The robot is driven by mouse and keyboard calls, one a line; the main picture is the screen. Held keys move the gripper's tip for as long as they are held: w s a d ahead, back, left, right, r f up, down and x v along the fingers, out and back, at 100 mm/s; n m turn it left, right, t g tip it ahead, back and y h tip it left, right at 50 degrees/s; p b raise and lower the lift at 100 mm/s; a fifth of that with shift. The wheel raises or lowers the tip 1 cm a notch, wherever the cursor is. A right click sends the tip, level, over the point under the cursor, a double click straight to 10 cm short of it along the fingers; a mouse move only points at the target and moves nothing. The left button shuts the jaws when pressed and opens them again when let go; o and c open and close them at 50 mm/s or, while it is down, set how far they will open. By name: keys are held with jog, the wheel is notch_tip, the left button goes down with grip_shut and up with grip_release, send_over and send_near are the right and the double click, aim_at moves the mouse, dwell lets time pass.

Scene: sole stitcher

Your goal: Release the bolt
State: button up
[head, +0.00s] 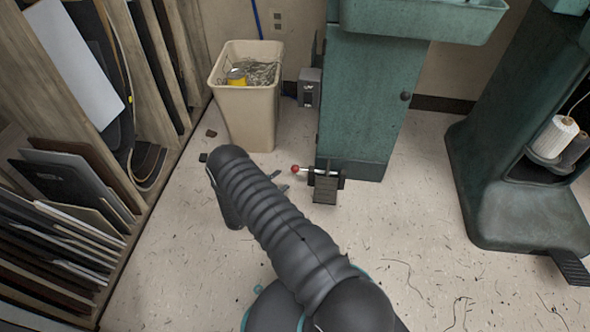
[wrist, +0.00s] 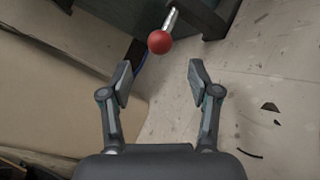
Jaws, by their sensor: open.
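The bolt is a pale metal rod with a red ball knob (head: 295,168). It sticks out to the left from the dark pedal assembly (head: 325,187) at the foot of the green machine (head: 368,105). In the wrist view the red knob (wrist: 160,42) is ahead of my gripper (wrist: 160,81), centred between the two fingers and a little beyond their tips. The fingers are spread apart with nothing between them. In the head view my gripper (head: 279,181) is low over the floor just left of the knob, its body mostly hidden behind my arm.
A beige waste bin (head: 245,115) with scraps stands behind my gripper, close on the left in the wrist view. A wooden rack (head: 150,195) of sheets lines the left side. A second green machine (head: 490,190) stands at right. The littered floor between is open.

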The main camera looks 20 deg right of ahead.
aim_at(295, 168)
jog(key=x, duration=0.8)
jog(key=shift+w+d, duration=0.15)
jog(key=shift+d, duration=0.2)
grip_shut()
